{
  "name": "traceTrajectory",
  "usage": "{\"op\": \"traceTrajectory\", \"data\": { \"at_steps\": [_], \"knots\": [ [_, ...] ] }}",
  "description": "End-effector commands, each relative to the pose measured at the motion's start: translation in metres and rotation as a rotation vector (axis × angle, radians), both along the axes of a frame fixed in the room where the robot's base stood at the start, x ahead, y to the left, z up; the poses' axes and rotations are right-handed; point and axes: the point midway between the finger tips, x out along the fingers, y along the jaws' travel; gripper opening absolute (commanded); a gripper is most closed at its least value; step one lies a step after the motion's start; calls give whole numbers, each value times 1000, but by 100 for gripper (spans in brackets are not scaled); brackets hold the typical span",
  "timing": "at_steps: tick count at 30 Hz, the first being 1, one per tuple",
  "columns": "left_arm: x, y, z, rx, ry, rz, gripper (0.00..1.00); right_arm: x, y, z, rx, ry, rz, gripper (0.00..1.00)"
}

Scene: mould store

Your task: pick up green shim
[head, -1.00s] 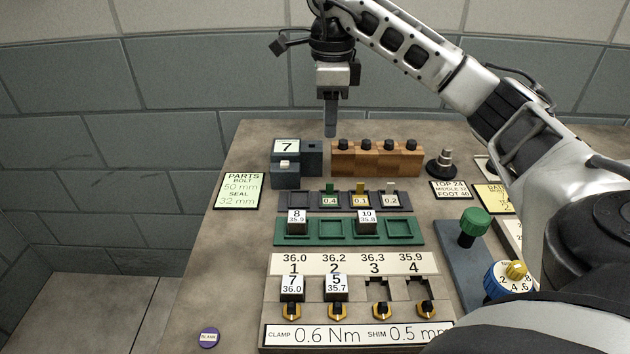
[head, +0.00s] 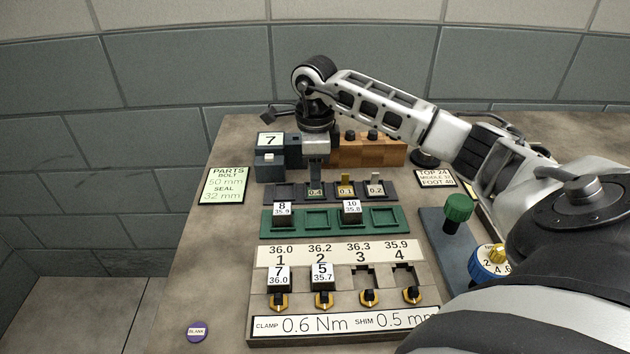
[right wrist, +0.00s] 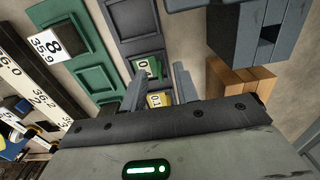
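The green shim (head: 314,191), labelled 0.4, stands in the dark shim tray (head: 283,192) at the back of the board. My right gripper (head: 316,176) is low over it, pointing down, and hides its upper part in the head view. In the right wrist view the green shim (right wrist: 147,68) shows just past the gap between the two fingers (right wrist: 159,85). The fingers are apart with nothing held; I cannot tell if one touches the shim. My left gripper is in neither view.
A yellow 0.1 shim (head: 345,188) and a pale 0.2 shim (head: 376,187) stand close by on the right. A wooden block with black knobs (head: 365,153) and a dark block marked 7 (head: 270,155) stand behind. A green tray (head: 317,220) lies in front.

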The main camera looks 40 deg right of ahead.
Motion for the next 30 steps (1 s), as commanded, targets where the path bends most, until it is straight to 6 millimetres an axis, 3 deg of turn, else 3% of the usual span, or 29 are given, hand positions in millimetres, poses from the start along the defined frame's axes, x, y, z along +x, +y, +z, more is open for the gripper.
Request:
{"op": "traceTrajectory", "data": {
  "at_steps": [6,10,23,30],
  "knots": [
    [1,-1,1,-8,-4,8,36,0,0,-1,0,-1,0,30],
    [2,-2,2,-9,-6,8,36,0,0,-1,0,-1,0,0],
    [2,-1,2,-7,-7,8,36,1,0,2,-1,-2,-1,0],
    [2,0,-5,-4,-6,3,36,2,-1,29,-1,-8,-2,0]
  ]
}}
